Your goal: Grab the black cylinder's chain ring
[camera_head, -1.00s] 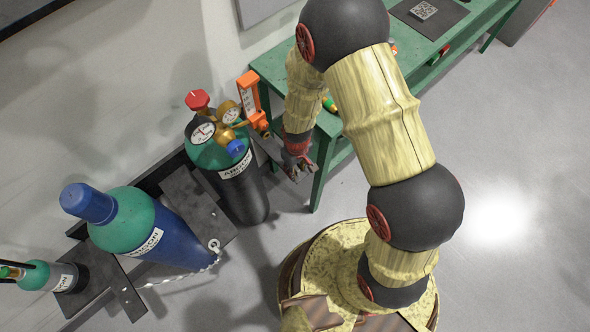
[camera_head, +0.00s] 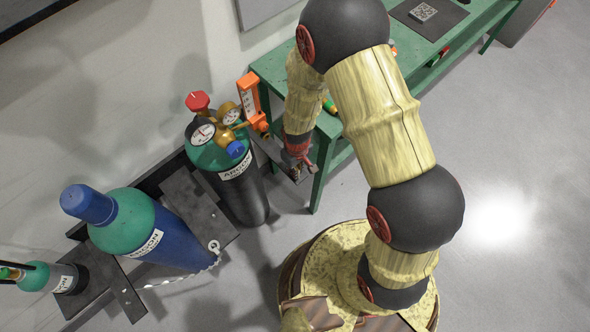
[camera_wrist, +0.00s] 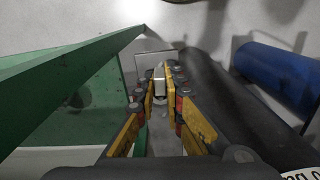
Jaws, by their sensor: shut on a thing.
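The black cylinder (camera_head: 240,194) with a green shoulder and a white label stands upright at centre left, with gauges and a regulator on top. My gripper (camera_head: 296,174) is just right of it, by the end of a dark bracket. In the wrist view my gripper (camera_wrist: 160,78) has its yellow-sided fingers close together on a small pale metal piece, which I take for the chain ring (camera_wrist: 159,84). The fingers hide much of it, and its chain is not clearly visible. The black cylinder (camera_wrist: 222,95) runs along the right side there.
A blue cylinder (camera_head: 178,236) stands left, its chain (camera_head: 180,279) hanging loose with a ring at one end. A smaller cylinder (camera_head: 40,276) is at far left. The green table (camera_head: 330,122) is close behind my gripper; its frame (camera_wrist: 70,72) fills the left in the wrist view.

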